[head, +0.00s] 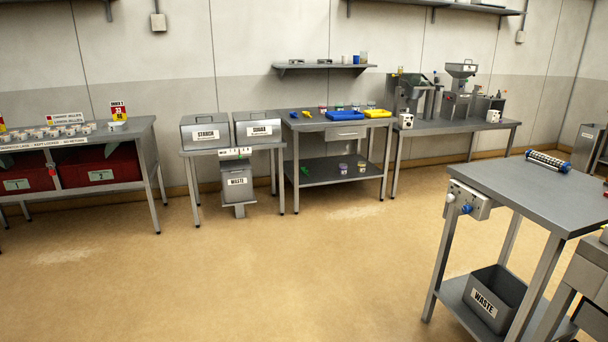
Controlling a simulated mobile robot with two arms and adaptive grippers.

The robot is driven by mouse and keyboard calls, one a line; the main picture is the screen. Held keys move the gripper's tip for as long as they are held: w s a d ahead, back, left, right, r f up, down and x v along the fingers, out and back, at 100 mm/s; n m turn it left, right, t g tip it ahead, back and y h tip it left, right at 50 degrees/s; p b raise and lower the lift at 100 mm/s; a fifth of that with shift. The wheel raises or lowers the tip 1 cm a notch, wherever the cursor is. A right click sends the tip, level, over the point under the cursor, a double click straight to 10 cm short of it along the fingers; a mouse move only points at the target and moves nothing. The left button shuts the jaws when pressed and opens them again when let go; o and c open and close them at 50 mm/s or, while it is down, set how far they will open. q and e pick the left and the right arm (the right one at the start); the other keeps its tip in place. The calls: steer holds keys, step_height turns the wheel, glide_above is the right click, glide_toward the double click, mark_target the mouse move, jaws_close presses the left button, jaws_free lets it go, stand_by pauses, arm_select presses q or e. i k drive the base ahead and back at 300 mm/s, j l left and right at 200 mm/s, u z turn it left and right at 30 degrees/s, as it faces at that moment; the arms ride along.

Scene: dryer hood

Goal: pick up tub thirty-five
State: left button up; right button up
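Several small white tubs (55,131) stand in rows on the left table (131,135). Any numbers on the tubs are too small to read, so I cannot tell which one is tub thirty-five. Several small lidded jars (339,107) stand at the back of the middle table, and two more (343,169) stand on its lower shelf. Neither of my grippers is in view.
Red bins (98,165) sit under the left table. Grey lidded boxes (205,131) and a waste bin (236,182) stand right of it. A blue tray (344,115) lies on the middle table. A grey table (525,190) stands near at right. The floor (250,270) between is clear.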

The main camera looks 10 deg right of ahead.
mark_target(362, 165)
steer(key=i+z, duration=0.4)
steer(key=i, duration=1.75)
steer(key=l, duration=0.1)
